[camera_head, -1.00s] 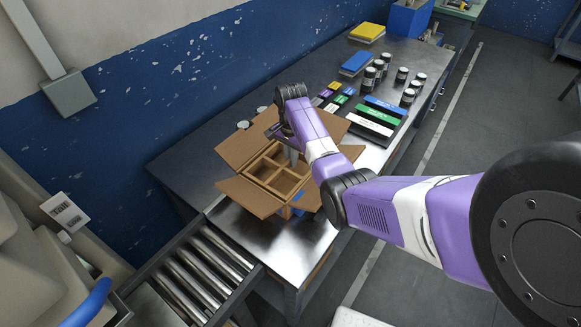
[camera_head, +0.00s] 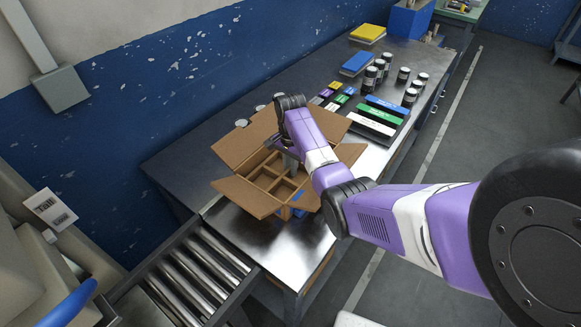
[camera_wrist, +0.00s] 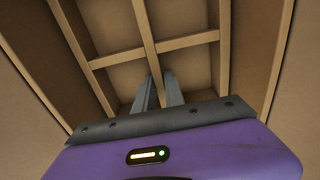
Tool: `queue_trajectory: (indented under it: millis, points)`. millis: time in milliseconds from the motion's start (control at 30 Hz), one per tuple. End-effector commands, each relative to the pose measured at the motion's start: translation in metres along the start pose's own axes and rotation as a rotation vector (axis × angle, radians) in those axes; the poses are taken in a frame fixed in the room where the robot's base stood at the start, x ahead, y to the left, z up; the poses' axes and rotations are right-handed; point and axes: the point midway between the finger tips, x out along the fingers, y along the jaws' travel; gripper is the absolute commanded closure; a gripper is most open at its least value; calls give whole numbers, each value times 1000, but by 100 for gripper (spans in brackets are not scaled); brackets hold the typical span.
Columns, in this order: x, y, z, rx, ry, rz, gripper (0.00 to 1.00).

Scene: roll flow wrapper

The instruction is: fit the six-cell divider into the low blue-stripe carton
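The open brown carton (camera_head: 238,195) stands on the metal bench with its flaps spread outward. Some blue shows low on its near side, partly covered by a flap. The brown divider (camera_wrist: 190,42) sits within the carton's walls, its cells open upward; I cannot tell whether it rests on the bottom. My gripper (camera_wrist: 161,76) reaches down into the carton from above. Its two grey fingers are close together on either side of the divider's middle wall and appear shut on it. In the head view my arm hides the right part of the divider.
A roller conveyor (camera_head: 190,283) meets the bench at the lower left. Small jars (camera_head: 241,123) stand behind the carton. Blue, green and white boxes (camera_head: 378,116), small coloured packs (camera_head: 331,99) and several dark jars (camera_head: 403,75) occupy the bench to the right. Bare metal lies in front of the carton.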

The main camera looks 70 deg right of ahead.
Motion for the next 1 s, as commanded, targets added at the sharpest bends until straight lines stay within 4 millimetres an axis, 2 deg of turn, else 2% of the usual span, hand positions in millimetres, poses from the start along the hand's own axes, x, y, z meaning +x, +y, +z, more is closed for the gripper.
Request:
queue_trajectory:
  millis: [33,67,367,567,1000]
  points:
    - [-1,0,0,0,0,0,74]
    - [-1,0,0,0,0,0,68]
    - [-1,0,0,0,0,-1,68]
    - [-16,-1,0,0,2,-4,68]
    - [-103,-2,0,0,2,-4,68]
